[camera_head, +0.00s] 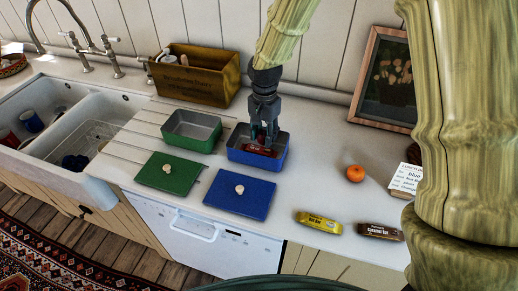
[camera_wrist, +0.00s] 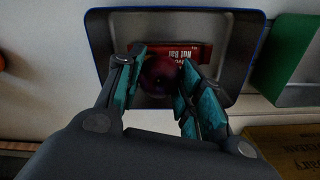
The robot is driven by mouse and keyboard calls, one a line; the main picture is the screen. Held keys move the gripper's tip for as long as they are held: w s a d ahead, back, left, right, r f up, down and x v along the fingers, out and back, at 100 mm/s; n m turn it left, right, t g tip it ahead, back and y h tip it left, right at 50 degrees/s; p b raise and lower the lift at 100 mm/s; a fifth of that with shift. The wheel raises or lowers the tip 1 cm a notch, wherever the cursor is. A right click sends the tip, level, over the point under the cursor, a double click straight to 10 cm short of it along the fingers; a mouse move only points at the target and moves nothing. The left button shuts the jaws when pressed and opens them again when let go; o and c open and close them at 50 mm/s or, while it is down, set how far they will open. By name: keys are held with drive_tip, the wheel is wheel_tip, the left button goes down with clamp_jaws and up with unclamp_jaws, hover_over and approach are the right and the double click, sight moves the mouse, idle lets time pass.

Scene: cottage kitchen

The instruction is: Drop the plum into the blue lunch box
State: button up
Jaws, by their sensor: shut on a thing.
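The plum (camera_wrist: 158,72) is dark red-purple and sits between the fingers of my gripper (camera_wrist: 157,85) in the wrist view. My gripper is shut on it, pointing down over the open blue lunch box (camera_head: 273,160). In the head view, my gripper (camera_head: 265,135) hides most of the plum. The blue lunch box also shows in the wrist view (camera_wrist: 105,35), with its grey inside around the plum. A red-wrapped bar (camera_wrist: 195,52) lies in the box, beyond the plum. I cannot tell whether the plum touches the bar or the box floor.
A green lunch box (camera_head: 192,130) stands open to the left. A green lid (camera_head: 178,177) and a blue lid (camera_head: 253,198) lie in front. An orange fruit (camera_head: 355,173), a yellow bar (camera_head: 319,222) and a brown bar (camera_head: 380,232) lie right. A wooden crate (camera_head: 205,78) stands behind.

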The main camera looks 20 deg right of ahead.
drive_tip(key=shift+s+r, duration=0.3)
drive_tip(key=shift+s, duration=0.1)
drive_tip(key=o, duration=0.7)
drive_tip(key=shift+s+r, duration=0.1)
drive_tip(key=shift+s, duration=0.1)
drive_tip(key=shift+c, duration=0.2)
drive_tip(key=o, duration=0.4)
drive_tip(key=shift+w+f, duration=0.2)
drive_tip(key=shift+w, duration=0.05)
drive_tip(key=shift+w+f, duration=0.3)
drive_tip(key=shift+w, duration=0.15)
drive_tip(key=shift+s+r, duration=0.35)
drive_tip(key=shift+r, duration=0.1)
drive_tip(key=shift+w+r, duration=0.15)
drive_tip(key=shift+r, duration=0.15)
wheel_tip(320, 180, up, 11)
drive_tip(key=shift+f, duration=0.15)
drive_tip(key=shift+w, duration=0.1)
